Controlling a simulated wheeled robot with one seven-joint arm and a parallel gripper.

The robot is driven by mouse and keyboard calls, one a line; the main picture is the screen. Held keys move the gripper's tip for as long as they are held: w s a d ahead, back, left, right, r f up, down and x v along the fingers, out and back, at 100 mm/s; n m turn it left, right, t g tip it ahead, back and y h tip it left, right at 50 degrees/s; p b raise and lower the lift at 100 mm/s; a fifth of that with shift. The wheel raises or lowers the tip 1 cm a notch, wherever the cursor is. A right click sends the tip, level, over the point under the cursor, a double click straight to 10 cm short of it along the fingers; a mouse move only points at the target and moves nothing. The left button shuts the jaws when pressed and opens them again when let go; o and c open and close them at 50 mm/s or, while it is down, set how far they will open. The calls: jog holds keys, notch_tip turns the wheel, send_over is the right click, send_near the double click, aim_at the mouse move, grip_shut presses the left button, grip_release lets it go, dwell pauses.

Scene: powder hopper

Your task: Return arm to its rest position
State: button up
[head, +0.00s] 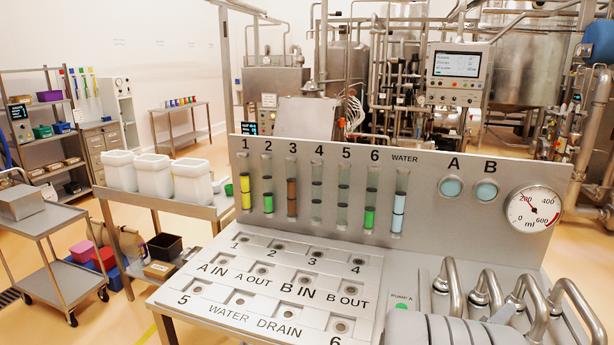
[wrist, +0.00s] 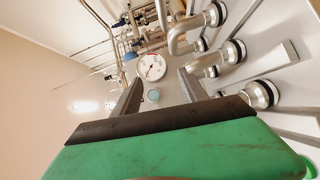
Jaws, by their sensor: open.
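Beyond the fingertips the wrist view shows a round dial gauge (wrist: 151,67) and a pale round light (wrist: 153,95). Bent metal pipe handles (wrist: 190,35) lie to the right of the fingers. I cannot tell exactly how far the fingers are from them.
The head view shows a steel panel (head: 420,215) with numbered tubes, two round lights and a gauge (head: 534,209). Labelled ports (head: 262,268) lie on the sloping deck, with several bent handles (head: 487,290) at right. White bins (head: 155,176) and a cart (head: 45,225) stand left.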

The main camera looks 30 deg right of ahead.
jog(key=s+a+f+m+g+y, duration=0.2)
jog(key=s+a+f+m+y, duration=0.15)
jog(key=f, duration=0.35)
jog(key=s+a+f+m+g+y, duration=0.2)
jog(key=f+m+y, duration=0.15)
jog(key=f, duration=0.35)
jog(key=a+f+m+y, duration=0.3)
jog(key=a+f+y, duration=0.25)
jog(key=a, duration=0.45)
jog(key=w+a+r+n+t+y+b, duration=0.1)
jog(key=w+a+r+n+b, duration=0.1)
jog(key=w+a, duration=0.3)
jog(key=w+a+r+n+t+y+b, duration=0.2)
jog(key=w+a, duration=0.4)
jog(key=a, duration=0.8)
jog(key=w+a+r+n+t+y+b, duration=0.1)
jog(key=w+a+n, duration=0.4)
jog(key=a, duration=0.5)
notch_tip(320, 180, up, 3)
jog(key=shift+w+f+t+b, duration=0.2)
jog(key=shift+w+t+b, duration=0.1)
jog(key=shift+b, duration=0.15)
jog(key=shift+y, duration=0.25)
